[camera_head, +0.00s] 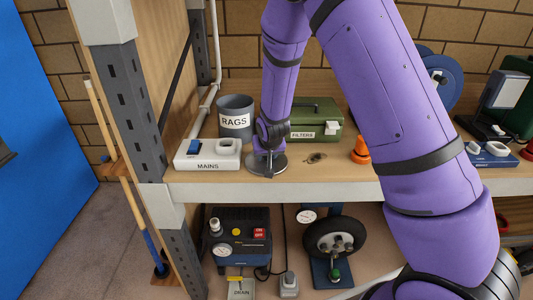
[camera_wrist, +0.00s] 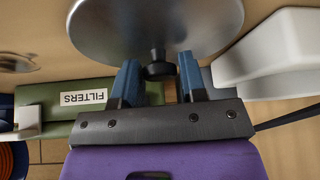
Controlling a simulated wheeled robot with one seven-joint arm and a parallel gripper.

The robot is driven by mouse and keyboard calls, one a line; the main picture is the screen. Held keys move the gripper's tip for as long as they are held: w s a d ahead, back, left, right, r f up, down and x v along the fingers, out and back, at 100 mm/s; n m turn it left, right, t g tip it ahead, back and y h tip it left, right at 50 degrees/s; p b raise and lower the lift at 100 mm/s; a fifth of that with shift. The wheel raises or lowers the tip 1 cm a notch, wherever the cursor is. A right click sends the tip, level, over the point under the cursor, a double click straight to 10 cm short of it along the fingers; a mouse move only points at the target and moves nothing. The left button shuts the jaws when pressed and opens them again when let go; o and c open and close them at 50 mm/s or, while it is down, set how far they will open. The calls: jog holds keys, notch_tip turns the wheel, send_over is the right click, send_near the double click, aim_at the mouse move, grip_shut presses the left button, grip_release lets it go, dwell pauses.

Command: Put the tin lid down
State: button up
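The tin lid is a grey metal disc (camera_head: 260,168) with a dark knob, low over the wooden shelf top (camera_head: 330,178) near its front edge. In the wrist view the lid (camera_wrist: 110,28) fills the upper middle. My gripper (camera_wrist: 158,78) has its two blue fingers on either side of the black knob, seemingly shut on it. In the head view my gripper (camera_head: 267,150) points down at the lid's middle and its fingers are hard to make out. I cannot tell whether the lid touches the shelf.
A white MAINS box (camera_head: 208,166) is close left of the lid. The grey RAGS tin (camera_head: 236,104) stands behind it, and a green FILTERS box (camera_head: 318,116) behind right. A small brownish round item (camera_head: 316,157) and an orange object (camera_head: 361,152) are to the right.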

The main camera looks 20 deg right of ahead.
jog(key=shift+o, duration=1.4)
jog(key=shift+r, duration=0.2)
jog(key=s+d+r+y, duration=0.1)
jog(key=s+r, duration=0.5)
jog(key=r, duration=0.3)
jog(key=s+d+r, duration=0.1)
jog(key=s+r, duration=0.4)
jog(key=r, duration=0.4)
jog(key=s+d+r, duration=0.1)
jog(key=s+r, duration=0.3)
jog(key=s, duration=0.4)
jog(key=s+d+r+n, duration=0.1)
jog(key=s+d+r, duration=0.1)
jog(key=s+r, duration=0.3)
jog(key=s+d+r, duration=0.2)
jog(key=s+r, duration=0.3)
jog(key=s, duration=0.8)
jog(key=shift+s+g, duration=0.25)
jog(key=shift+g, duration=0.15)
